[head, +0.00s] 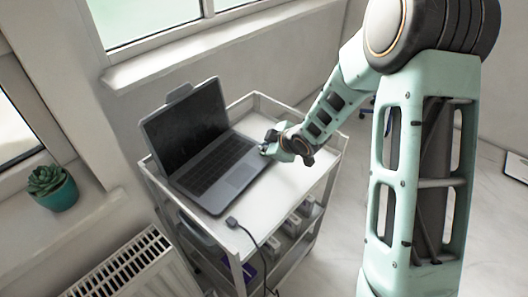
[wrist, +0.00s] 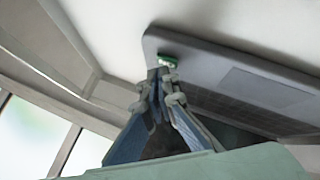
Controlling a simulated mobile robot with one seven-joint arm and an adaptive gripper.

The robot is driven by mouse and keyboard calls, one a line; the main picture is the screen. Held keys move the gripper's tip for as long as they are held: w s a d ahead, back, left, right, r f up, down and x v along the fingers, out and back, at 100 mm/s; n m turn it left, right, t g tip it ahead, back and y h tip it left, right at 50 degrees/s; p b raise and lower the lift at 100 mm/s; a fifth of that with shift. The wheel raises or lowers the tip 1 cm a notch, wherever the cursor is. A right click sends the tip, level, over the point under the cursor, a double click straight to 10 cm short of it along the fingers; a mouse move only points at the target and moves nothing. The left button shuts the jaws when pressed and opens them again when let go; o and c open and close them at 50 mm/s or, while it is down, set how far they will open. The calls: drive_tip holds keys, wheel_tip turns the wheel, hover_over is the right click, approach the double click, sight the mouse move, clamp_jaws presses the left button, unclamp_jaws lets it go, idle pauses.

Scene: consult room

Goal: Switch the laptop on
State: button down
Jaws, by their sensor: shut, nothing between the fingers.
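The laptop (head: 187,121) stands open on the white cart, its screen dark. Its base (head: 240,176) carries a black keyboard and a touchpad. My gripper (head: 268,147) is shut and empty, with its fingertips at the laptop's right edge. In the wrist view the laptop's grey base (wrist: 205,60) fills the upper right, and my shut fingertips (wrist: 157,75) are at its edge, close to a small green and white piece (wrist: 166,60). I cannot tell whether the fingertips touch it.
The white cart (head: 290,180) has a raised rim and lower shelves with items. A dark cable with a plug (head: 233,223) hangs over its front edge. A potted succulent (head: 52,188) stands on the sill at left, above a radiator (head: 125,268). The cart top right of the laptop is clear.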

drive_tip(key=shift+f+b, duration=0.3)
drive_tip(key=shift+r, duration=0.1)
idle(0.3)
drive_tip(key=shift+r+p, duration=0.7)
wheel_tip(320, 180, up, 6)
drive_tip(key=p, duration=0.5)
